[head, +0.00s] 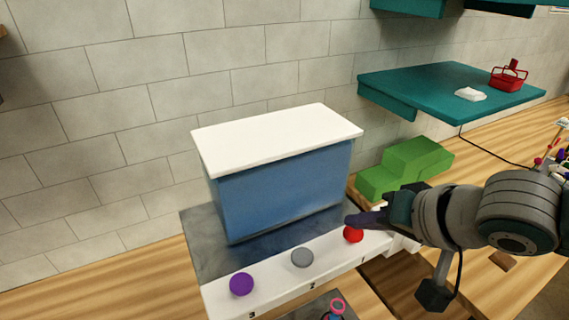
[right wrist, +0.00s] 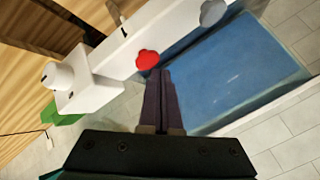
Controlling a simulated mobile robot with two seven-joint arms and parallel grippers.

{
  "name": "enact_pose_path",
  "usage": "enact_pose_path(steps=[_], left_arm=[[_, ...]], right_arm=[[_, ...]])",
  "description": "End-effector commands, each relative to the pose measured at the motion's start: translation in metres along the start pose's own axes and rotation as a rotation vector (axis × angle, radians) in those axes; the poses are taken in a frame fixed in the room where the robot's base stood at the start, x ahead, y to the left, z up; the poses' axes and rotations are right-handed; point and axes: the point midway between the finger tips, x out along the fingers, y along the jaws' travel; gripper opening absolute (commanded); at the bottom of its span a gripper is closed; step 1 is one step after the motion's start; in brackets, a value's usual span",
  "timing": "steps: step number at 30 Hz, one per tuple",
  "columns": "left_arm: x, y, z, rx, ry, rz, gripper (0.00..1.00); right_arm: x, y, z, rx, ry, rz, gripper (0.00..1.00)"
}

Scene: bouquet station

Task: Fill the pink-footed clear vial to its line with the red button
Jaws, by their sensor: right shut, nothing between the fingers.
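The red button (head: 353,234) sits at the right end of a white strip, by the mark 1. It also shows in the right wrist view (right wrist: 147,60). My right gripper (head: 352,220) is shut and empty, its dark purple fingertips just behind and above the red button in the head view. In the right wrist view the shut fingertips (right wrist: 161,73) appear right beside the button; I cannot tell whether they touch it. At the bottom edge of the head view a pink ring (head: 337,306) shows on a small cut-off item; I cannot tell whether it is the vial. No clear vial body is recognisable.
A blue tank (head: 285,195) with a white lid stands behind the strip. A grey button (head: 303,258) and a purple button (head: 241,284) sit left of the red one. A green stepped block (head: 405,168) lies behind my right arm, below a teal shelf (head: 440,88).

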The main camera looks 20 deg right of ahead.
Motion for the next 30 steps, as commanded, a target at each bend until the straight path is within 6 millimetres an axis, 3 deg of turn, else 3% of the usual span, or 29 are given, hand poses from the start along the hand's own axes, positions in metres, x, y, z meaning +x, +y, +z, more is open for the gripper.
enact_pose_path(steps=[30], left_arm=[[0.006, 0.0024, 0.0015, -0.008, 0.001, 0.006, 0.5]], right_arm=[[0.0071, 0.0055, 0.0051, 0.0, 0.0, 0.001, 0.0]])
